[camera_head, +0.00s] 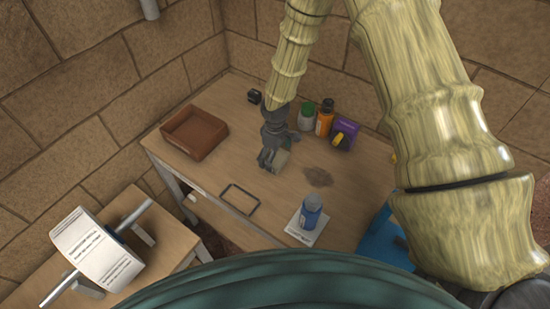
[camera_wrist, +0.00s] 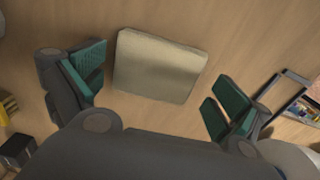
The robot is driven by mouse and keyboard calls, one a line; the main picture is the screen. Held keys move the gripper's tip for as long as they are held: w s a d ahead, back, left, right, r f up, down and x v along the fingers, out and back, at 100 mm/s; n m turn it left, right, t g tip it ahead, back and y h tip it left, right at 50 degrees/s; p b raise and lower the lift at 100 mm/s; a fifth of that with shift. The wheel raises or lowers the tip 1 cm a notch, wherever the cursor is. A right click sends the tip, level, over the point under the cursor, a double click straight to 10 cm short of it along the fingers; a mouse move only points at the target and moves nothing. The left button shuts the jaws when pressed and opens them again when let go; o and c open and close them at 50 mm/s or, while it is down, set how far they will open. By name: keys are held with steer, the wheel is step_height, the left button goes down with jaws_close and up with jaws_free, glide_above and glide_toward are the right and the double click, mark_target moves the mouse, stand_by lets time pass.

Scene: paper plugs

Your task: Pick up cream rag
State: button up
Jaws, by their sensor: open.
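The cream rag (camera_wrist: 158,66) is a folded, rounded cream block lying on the wooden table (camera_head: 165,153). In the wrist view it sits between and just ahead of my two green-padded fingers. My gripper (camera_wrist: 157,93) is open, with a finger on each side and bare table showing between them and the rag. In the head view my gripper (camera_head: 270,163) is over the middle of the table, and the rag (camera_head: 283,161) is partly hidden behind its fingers.
A brown tray (camera_head: 194,133) stands at the left. Behind are a green-and-white bottle (camera_head: 306,116), an orange bottle (camera_head: 324,119) and a purple box (camera_head: 346,134). A dark stain (camera_head: 318,177), black frame (camera_head: 239,199) and blue jar (camera_head: 311,210) lie nearer. A paper roll (camera_head: 95,249) is on a side table.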

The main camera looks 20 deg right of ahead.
steer(key=shift+f, duration=0.3)
steer(key=c, duration=0.8)
steer(key=shift+r+b, duration=1)
steer(key=shift+r, duration=0.45)
steer(key=shift+s+a+r, duration=0.1)
steer(key=shift+s+r, duration=0.15)
steer(key=s+a+b, duration=0.2)
steer(key=s, duration=0.2)
steer(key=s+a+r+b, duration=0.1)
steer(key=s+a, duration=0.1)
steer(key=s, duration=0.3)
steer(key=s+a+b, duration=0.2)
steer(key=s, duration=0.3)
steer(key=shift+s+a+r+b, duration=0.1)
steer(key=shift+r+b, duration=0.2)
steer(key=shift+r, duration=0.05)
